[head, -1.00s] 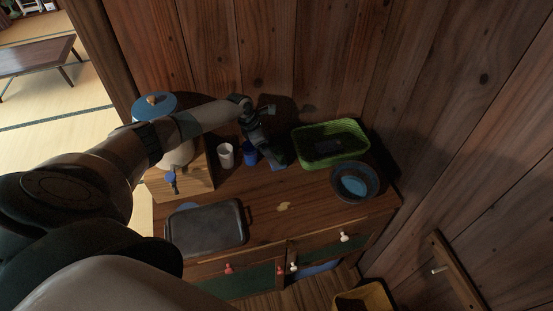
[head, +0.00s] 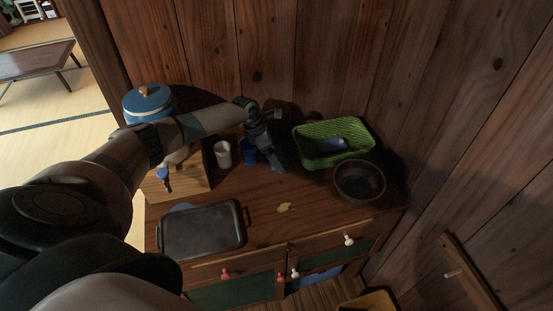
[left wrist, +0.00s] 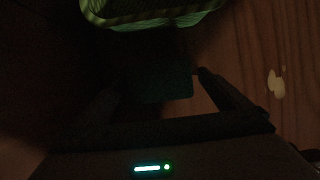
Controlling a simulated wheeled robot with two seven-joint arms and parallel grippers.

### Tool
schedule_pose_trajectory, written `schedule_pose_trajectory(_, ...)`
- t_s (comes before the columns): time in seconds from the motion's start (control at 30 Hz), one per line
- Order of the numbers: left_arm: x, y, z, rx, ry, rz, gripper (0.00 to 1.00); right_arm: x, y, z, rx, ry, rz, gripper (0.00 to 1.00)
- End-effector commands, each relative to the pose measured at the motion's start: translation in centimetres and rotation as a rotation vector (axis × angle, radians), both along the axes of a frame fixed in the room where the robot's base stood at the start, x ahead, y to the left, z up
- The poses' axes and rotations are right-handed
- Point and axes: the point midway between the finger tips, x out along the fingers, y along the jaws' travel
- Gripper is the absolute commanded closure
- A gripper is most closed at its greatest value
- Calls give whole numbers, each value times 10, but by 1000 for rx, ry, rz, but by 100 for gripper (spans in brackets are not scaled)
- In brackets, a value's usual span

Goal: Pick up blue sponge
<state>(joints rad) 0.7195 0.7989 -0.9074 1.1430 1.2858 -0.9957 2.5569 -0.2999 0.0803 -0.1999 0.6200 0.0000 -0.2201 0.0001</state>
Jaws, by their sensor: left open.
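The blue sponge (head: 278,168) lies on the wooden cabinet top, mostly hidden behind my left gripper (head: 272,157). In the left wrist view a dark teal block, which looks like the sponge (left wrist: 165,82), shows between the two fingers of my left gripper (left wrist: 158,92). The fingers are open, one on each side of it. The picture is too dark to tell whether either finger touches it. My right gripper is not in view.
A blue cup (head: 248,157) and a white cup (head: 222,154) stand just left of my gripper. A green basket (head: 352,157) and a brown bowl (head: 360,193) are to the right. A dark lidded pan (head: 203,229) lies front left. Wooden walls close in behind and right.

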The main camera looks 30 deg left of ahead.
Motion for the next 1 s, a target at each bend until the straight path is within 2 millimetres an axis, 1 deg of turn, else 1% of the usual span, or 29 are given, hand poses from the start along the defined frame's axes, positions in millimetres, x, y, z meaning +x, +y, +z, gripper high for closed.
schedule_pose_trajectory(0.33,0,0,0,0,0,0,4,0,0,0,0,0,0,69)
schedule_pose_trajectory(0.37,0,0,0,0,0,0,11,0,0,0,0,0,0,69)
schedule_pose_trajectory(0.4,0,0,0,0,0,0,21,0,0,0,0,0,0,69)
schedule_pose_trajectory(0.47,0,0,0,0,0,0,35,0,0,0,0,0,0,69)
schedule_pose_trajectory(0.5,0,0,0,0,0,0,45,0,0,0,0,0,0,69)
schedule_pose_trajectory(0.53,0,0,0,0,0,0,47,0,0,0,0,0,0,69)
schedule_pose_trajectory(0.63,0,0,0,0,0,0,47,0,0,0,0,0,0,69)
schedule_pose_trajectory(0.67,0,0,0,0,0,0,51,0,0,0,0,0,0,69)
schedule_pose_trajectory(1.0,0,0,2,0,0,0,51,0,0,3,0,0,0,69)
